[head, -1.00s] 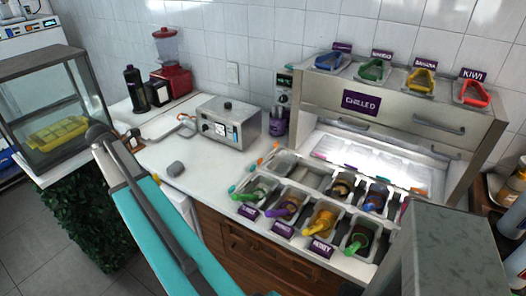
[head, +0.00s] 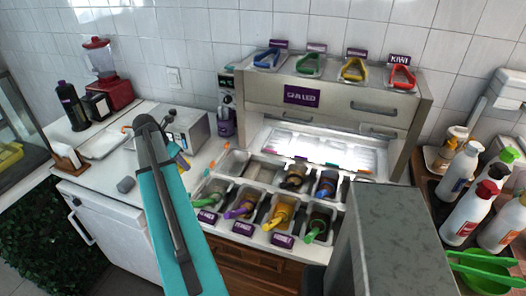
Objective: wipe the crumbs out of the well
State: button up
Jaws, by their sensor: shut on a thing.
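The topping station on the counter has two rows of metal wells. In the back row, the left well (head: 235,163) and the one beside it (head: 263,170) look empty of a tub. Crumbs are too small to make out in any well. The other wells hold tubs with coloured handles, such as purple (head: 241,211) and yellow (head: 277,222). My teal and grey arm rises left of the wells. My gripper cannot be made out; a small dark and yellow bit shows beside the arm, but I cannot tell what it is.
A steel chilled cabinet (head: 330,105) stands behind the wells, with coloured scoops on top. Several bottles (head: 461,165) stand at the right. Some white counter left of the wells is clear.

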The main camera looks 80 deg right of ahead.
jog(key=s+d, duration=0.4)
jog(key=s, duration=0.6)
jog(key=s+d+p, duration=0.1)
jog(key=s+d, duration=0.3)
jog(key=s, duration=0.6)
jog(key=s+d+p, duration=0.1)
jog(key=s+d, duration=0.3)
jog(key=s, duration=0.7)
jog(key=shift+r+n, duration=0.4)
jog(key=shift+r, duration=0.05)
jog(key=shift+f, duration=0.1)
jog(key=shift+f+b, duration=3.65)
jog(key=shift+f, duration=2.65)
jog(key=shift+f, duration=0.6)
jog(key=shift+w+d+r, duration=0.1)
jog(key=shift+d, duration=1.05)
